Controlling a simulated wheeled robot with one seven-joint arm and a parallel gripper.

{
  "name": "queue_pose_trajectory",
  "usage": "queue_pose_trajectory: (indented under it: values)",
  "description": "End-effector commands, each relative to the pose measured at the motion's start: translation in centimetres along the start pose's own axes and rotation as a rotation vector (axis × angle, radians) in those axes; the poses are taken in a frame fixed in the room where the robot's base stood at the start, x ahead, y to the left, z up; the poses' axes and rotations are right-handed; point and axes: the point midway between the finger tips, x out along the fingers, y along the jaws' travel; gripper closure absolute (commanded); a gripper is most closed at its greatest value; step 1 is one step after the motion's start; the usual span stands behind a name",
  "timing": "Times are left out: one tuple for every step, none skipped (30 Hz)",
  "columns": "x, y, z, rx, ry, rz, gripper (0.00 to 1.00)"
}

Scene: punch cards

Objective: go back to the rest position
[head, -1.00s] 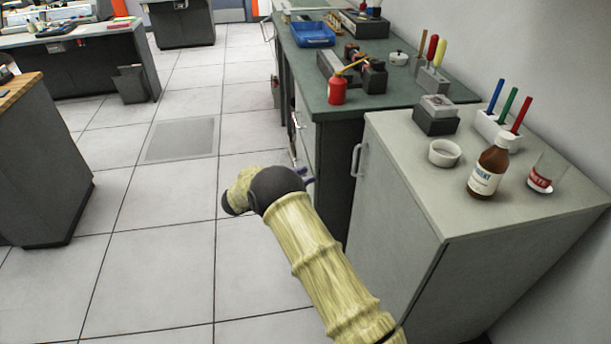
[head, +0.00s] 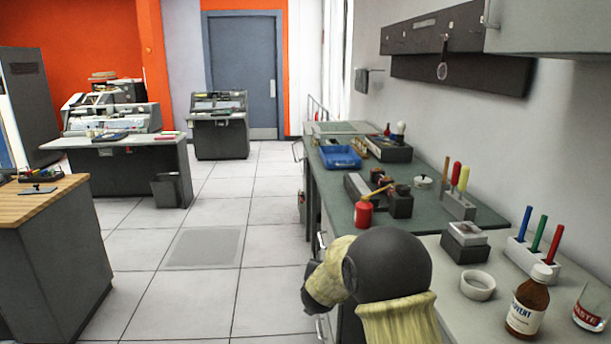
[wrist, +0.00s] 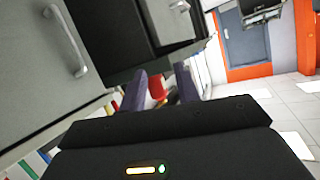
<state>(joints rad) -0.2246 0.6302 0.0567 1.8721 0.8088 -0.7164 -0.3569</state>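My arm (head: 392,275) shows at the bottom of the head view, bent, with a dark rounded joint and pale yellow-green covers. It is beside the front of the grey cabinet and the green workbench. My gripper is hidden in the head view. In the wrist view, my gripper (wrist: 160,82) shows two dark purple fingers with a gap between them. It is open, and nothing is held. A red thing shows through the gap, beyond the fingers.
The green workbench (head: 330,205) holds a blue tray (head: 341,157) and a red oil can (head: 363,212). The near grey cabinet top carries a brown bottle (head: 527,302) and a white bowl (head: 477,285). A cabinet handle (wrist: 66,40) is close in the wrist view.

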Motion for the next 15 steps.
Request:
queue_pose_trajectory:
  values:
    - [-1.4, 0.8, -0.1, -0.016, -0.055, -0.037, 0.68]
    - [-2.3, 1.2, 0.2, -0.030, -0.095, -0.062, 0.68]
    - [-3.6, 1.8, 0.8, -0.047, -0.149, -0.090, 0.68]
    - [-4.6, 2.4, 1.2, -0.060, -0.190, -0.108, 0.68]
    - [-5.7, 2.9, 1.7, -0.074, -0.234, -0.126, 0.68]
    - [-7.2, 3.8, 2.4, -0.093, -0.292, -0.144, 0.68]
    - [-8.4, 4.5, 3.0, -0.109, -0.338, -0.156, 0.68]
    - [-9.7, 5.3, 3.6, -0.123, -0.383, -0.165, 0.68]
    - [-11.5, 6.4, 4.5, -0.145, -0.446, -0.174, 0.68]
    - [-12.9, 7.3, 5.3, -0.160, -0.494, -0.179, 0.68]
    - [-14.3, 8.2, 6.0, -0.175, -0.539, -0.180, 0.68]
    - [-16.0, 9.3, 6.8, -0.195, -0.595, -0.180, 0.68]
    - [-17.3, 10.2, 7.5, -0.208, -0.636, -0.178, 0.68]
    - [-18.4, 10.9, 8.0, -0.220, -0.671, -0.175, 0.68]
    - [-19.8, 11.9, 8.7, -0.235, -0.714, -0.169, 0.68]
